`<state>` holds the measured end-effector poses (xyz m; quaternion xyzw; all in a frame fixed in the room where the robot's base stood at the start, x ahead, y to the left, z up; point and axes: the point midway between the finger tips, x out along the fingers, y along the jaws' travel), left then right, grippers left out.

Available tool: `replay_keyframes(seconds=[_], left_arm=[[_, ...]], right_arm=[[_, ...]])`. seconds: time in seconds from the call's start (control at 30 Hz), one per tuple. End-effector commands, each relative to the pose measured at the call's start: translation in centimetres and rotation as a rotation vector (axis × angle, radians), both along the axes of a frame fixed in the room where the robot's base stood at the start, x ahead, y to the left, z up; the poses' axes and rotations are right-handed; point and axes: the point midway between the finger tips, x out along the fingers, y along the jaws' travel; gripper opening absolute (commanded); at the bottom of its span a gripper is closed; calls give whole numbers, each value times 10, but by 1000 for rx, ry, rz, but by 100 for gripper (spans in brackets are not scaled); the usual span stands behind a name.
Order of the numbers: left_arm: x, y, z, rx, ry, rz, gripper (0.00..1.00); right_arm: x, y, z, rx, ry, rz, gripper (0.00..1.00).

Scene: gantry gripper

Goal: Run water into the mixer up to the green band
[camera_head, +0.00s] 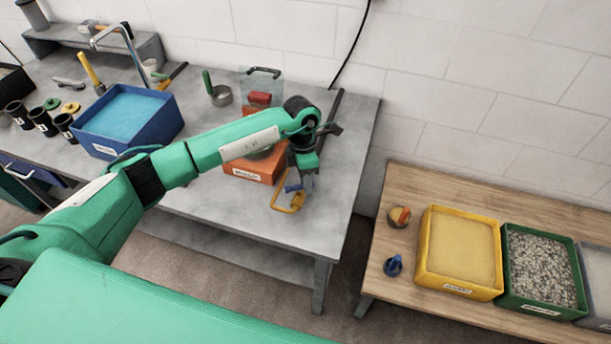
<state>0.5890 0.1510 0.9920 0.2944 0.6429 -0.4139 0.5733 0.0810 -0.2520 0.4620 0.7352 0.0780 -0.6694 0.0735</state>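My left arm reaches across the grey metal table, and its gripper (300,187) points down near the table's right end. A yellow looped handle (289,206) and a small blue part show at the fingertips; I cannot tell whether the gripper holds them. An orange box (254,172) with a white label stands just left of the gripper, partly behind my arm. A blue tub (127,118) of blue water stands at the left, near a curved metal tap (118,32). A clear container (262,82) stands behind my arm. I cannot make out the mixer or a green band for certain. My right gripper is out of view.
Several black cups (42,121) stand left of the tub. A metal pan (221,95) with a green handle is at the back. A wooden table at right bears a yellow sand tub (425,250) and a green gravel tub (507,250). The grey table's front is clear.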

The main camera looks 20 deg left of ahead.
Motion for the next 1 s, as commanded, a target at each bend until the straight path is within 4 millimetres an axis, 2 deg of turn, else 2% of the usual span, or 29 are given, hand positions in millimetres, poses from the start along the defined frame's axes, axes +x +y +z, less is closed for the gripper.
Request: replay_keyframes(seconds=[0.13,0.4,0.57,0.6,0.83,1.0], left_arm=[[-2,-1,-8,0,2,0,36],[-2,-1,-9,0,0,0,34],[-2,-1,-9,0,0,0,3],[-2,-1,-9,0,0,0,0],[-2,-1,-10,1,-1,-15,0],[-1,-2,-13,-1,-4,-74,0]], right_arm=[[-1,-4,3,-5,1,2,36],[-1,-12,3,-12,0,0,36],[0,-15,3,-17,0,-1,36],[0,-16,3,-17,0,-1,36],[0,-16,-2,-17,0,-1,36],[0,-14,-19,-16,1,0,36]])
